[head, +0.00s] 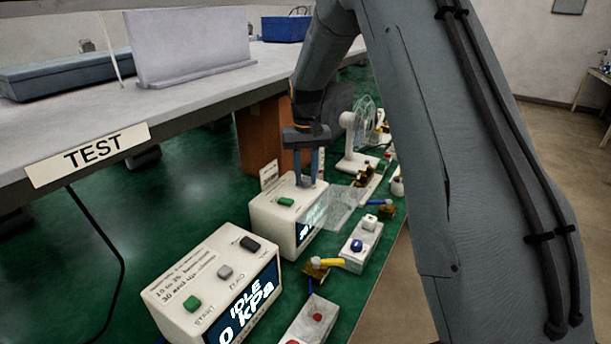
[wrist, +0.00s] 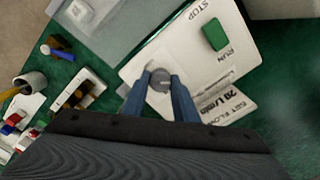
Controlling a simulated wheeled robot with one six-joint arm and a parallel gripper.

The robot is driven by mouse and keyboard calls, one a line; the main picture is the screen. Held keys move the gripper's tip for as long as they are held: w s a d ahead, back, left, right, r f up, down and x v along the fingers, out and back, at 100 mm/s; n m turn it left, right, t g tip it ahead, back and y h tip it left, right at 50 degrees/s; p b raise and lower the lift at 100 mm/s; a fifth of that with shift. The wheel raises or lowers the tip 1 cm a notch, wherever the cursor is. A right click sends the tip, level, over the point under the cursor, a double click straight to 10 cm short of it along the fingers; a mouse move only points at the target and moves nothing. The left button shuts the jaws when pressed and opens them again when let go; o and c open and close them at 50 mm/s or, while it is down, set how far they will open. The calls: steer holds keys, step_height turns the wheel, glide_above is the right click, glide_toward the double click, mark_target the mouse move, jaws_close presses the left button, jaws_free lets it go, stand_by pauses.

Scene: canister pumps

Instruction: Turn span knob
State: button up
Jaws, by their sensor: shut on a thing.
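My gripper (head: 307,182) reaches down onto the top of a white box-shaped unit (head: 272,222) with a green button. In the wrist view its blue fingers (wrist: 160,84) are shut on a small round grey knob (wrist: 160,78), one finger on each side. A light pointer line shows on the knob's top. That panel (wrist: 136,68) carries the words STOP and RUN beside a green button (wrist: 215,34), and a "20 L/min" flow label. I see no readable "span" label by the knob. In the head view the knob is hidden between the fingers.
In front stands a white unit (head: 172,288) showing IDLE and 0 kPa. A clear box (head: 343,208), a grey switch box with a blue knob (head: 357,245), a yellow-handled valve (head: 325,263) and a fan (head: 361,135) stand nearby. A TEST-labelled bench edge (head: 88,154) is on the left.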

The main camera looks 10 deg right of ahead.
mark_target(306, 179)
steer(key=shift+r+m, duration=0.1)
steer(key=shift+m, duration=1)
steer(key=o, duration=1.1)
steer(key=shift+c, duration=0.2)
steer(key=shift+r, duration=0.1)
step_height(306, 179, up, 8)
steer(key=shift+f+b, duration=0.2)
steer(key=shift+b, duration=0.95)
